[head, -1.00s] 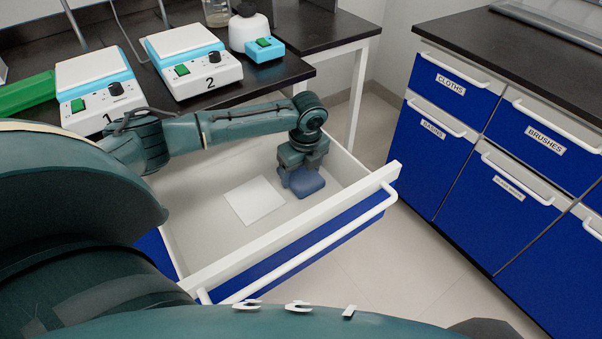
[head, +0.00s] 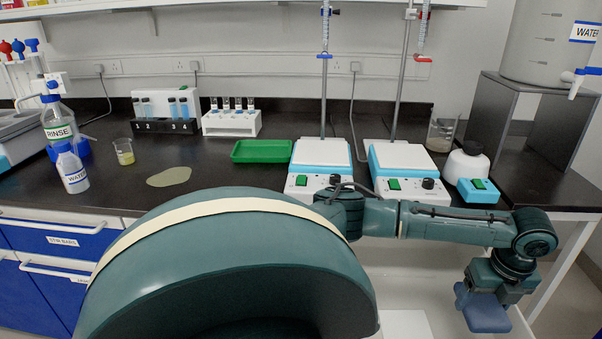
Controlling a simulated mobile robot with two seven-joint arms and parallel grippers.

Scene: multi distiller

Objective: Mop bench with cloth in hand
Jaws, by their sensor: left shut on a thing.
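My left gripper (head: 494,287) is shut on a folded blue cloth (head: 486,312) at the lower right of the head view. The gripper points down and holds the cloth over the open drawer, in front of the bench's right part. The black bench (head: 215,158) runs across the view. A flat, pale greenish spill (head: 169,177) lies on it at the left, far from the gripper. My right gripper is not in view.
By the spill stand a small beaker (head: 124,151) of yellowish liquid and a WATER bottle (head: 71,167). A RINSE bottle (head: 59,121) is behind. A green tray (head: 262,151) and hotplates (head: 408,173) stand to the right. The open drawer (head: 432,262) juts out below the bench.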

